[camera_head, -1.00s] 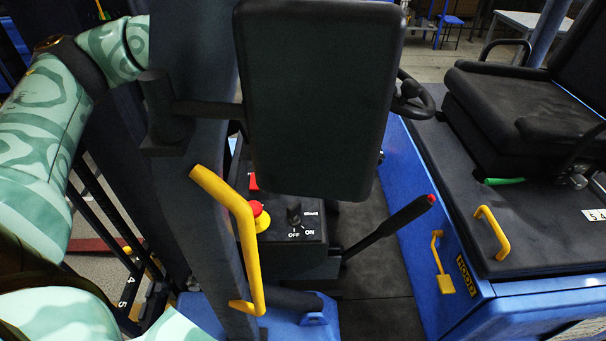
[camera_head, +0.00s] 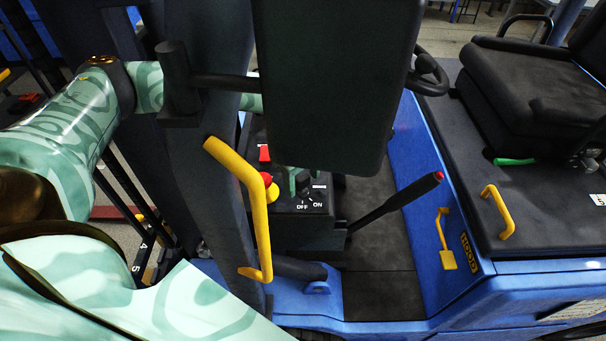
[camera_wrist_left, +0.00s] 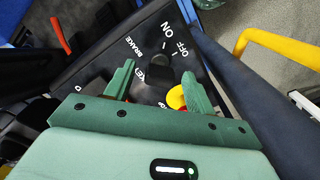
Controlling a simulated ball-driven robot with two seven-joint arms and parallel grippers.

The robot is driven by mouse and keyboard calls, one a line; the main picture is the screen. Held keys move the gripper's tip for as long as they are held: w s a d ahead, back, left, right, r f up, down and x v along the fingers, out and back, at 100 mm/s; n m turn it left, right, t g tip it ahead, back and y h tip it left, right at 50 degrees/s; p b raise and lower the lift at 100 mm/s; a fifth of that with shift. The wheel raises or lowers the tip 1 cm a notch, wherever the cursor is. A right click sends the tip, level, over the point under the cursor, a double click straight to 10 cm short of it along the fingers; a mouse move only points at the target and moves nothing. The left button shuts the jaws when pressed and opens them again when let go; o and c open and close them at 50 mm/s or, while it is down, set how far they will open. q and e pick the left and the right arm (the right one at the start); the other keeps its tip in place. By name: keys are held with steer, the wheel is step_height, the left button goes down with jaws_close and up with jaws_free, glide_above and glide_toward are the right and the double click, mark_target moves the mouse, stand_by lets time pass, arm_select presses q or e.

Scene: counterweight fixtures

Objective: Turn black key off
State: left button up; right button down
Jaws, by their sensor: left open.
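The black key (camera_wrist_left: 158,67) stands on the dark control panel, below the printed ON and OFF marks in the left wrist view. Which mark it points to is hard to tell. My left gripper (camera_wrist_left: 160,80) is open, with one green finger on each side of the key. In the head view the green fingers of my left gripper (camera_head: 304,181) show over the panel (camera_head: 312,207), partly hidden behind a black pad, and they cover most of the key there. Whether the fingers touch the key cannot be told. My right gripper is not in view.
A red and yellow button (camera_head: 268,186) sits close beside the key and also lies near a finger in the left wrist view (camera_wrist_left: 177,98). A yellow handle (camera_head: 256,205), a large black pad (camera_head: 325,85) and a black lever (camera_head: 395,205) surround the panel.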

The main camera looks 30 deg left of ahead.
arm_select(q)
steer(key=shift+f, duration=0.1)
steer(key=c, duration=1)
steer(key=shift+n, duration=0.3)
steer(key=n, duration=0.4)
steer(key=shift+n, duration=2.1)
steer(key=o, duration=1)
